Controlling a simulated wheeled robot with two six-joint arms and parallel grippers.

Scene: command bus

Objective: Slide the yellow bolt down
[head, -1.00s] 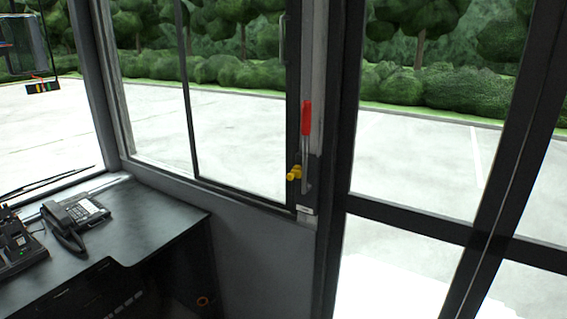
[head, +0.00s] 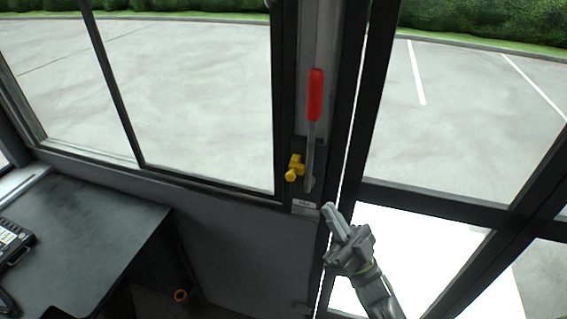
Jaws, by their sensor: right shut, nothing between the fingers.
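The yellow bolt (head: 294,168) is on the dark post between the side window and the door, at the middle of the head view. Its knob sticks out to the lower left. My right gripper (head: 328,208) is below and to the right of the bolt, in front of the door edge. It is shut, with nothing between its fingers, and it is apart from the bolt. My left gripper is out of view.
A lever with a red handle (head: 315,95) stands upright just right of the bolt. A small white label (head: 305,204) is below it. A dark desk (head: 85,225) with a phone (head: 12,240) is at the left. The glazed door frame (head: 430,208) is at the right.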

